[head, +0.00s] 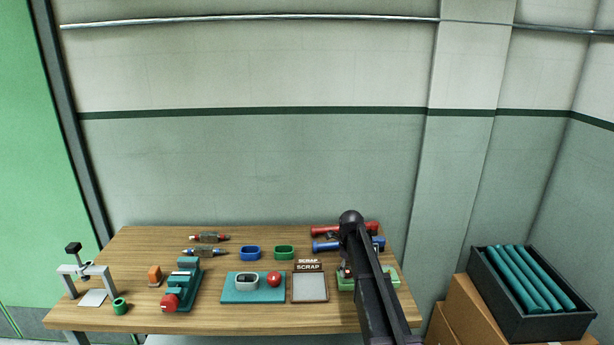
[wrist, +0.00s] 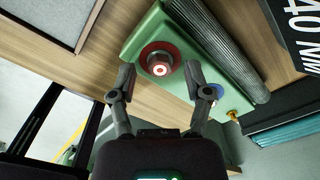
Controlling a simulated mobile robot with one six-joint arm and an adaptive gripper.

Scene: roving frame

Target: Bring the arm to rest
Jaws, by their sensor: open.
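My gripper (wrist: 160,76) is open in the wrist view, its two fingers spread apart with nothing between them. Just past the fingertips is a green box (wrist: 143,42) with a red-ringed round button (wrist: 160,60); I cannot tell whether the fingers touch it. In the head view my dark arm (head: 366,270) reaches over the right end of the wooden workbench (head: 180,320). It partly covers the pale green box (head: 394,274), and my gripper is hidden there.
A teal mat (head: 235,294) and a scrap tray (head: 310,288) lie left of the arm. Red (head: 325,231) and blue (head: 325,246) tools lie behind it. A black crate (head: 540,328) with teal rolls stands on boxes at right. The bench's front strip is mostly clear.

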